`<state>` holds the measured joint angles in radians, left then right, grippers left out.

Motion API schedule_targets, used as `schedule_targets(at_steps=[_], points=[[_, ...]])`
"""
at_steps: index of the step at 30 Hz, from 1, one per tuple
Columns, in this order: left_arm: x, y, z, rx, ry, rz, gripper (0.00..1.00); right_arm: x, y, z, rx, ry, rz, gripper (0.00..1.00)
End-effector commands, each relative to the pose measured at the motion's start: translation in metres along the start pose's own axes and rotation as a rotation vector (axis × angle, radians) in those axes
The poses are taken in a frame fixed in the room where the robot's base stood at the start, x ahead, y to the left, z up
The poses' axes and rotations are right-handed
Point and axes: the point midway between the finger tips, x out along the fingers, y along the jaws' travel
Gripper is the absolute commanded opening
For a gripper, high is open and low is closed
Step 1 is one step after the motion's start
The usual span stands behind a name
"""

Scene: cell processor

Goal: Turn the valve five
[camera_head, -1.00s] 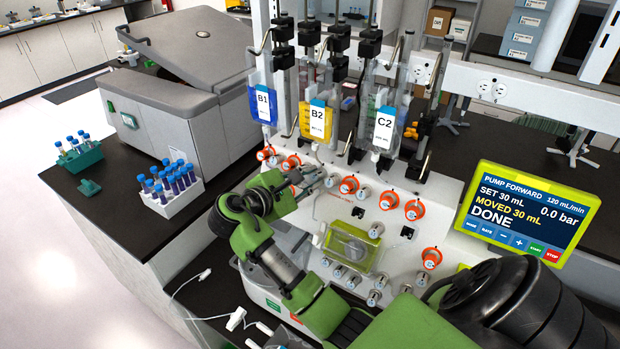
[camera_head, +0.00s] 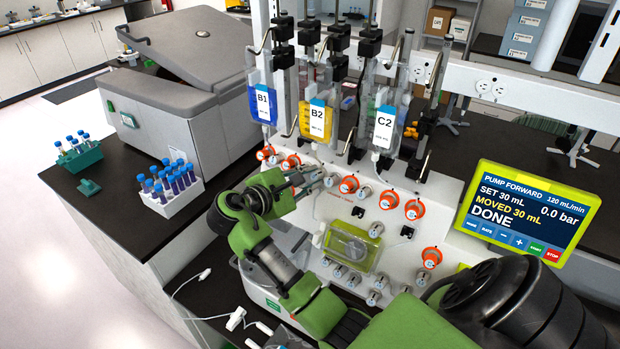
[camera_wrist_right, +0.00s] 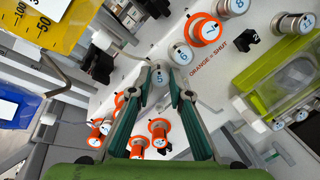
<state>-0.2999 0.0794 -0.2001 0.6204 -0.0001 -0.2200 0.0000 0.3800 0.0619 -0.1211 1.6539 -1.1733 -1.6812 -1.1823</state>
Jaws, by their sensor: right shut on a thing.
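Valve five (camera_wrist_right: 158,77) is a small knob with a pale cap marked 5, seen in the right wrist view. My right gripper (camera_wrist_right: 160,88) has its two green-sided fingers closed on it, one fingertip on each side. No orange ring shows around valve five; the fingers hide part of its base. In the head view my right gripper (camera_head: 316,178) reaches the upper row of knobs on the white panel (camera_head: 330,207), and its fingers cover much of this valve. My left gripper is not seen.
Neighbouring valves six (camera_wrist_right: 180,53) and seven (camera_wrist_right: 208,28) stand close by; seven has an orange ring. The panel reads "ORANGE = SHUT". Bags B1 (camera_head: 263,104), B2 (camera_head: 316,120) and C2 (camera_head: 383,128) hang above. The pump screen (camera_head: 528,212) reads DONE.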

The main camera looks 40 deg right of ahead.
Motion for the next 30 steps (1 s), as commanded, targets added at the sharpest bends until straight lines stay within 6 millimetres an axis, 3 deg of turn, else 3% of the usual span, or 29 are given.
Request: schedule_targets(at_steps=[30], points=[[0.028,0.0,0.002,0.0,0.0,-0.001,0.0,0.0,0.0,-0.001,0.787,0.001,-0.122,0.0]])
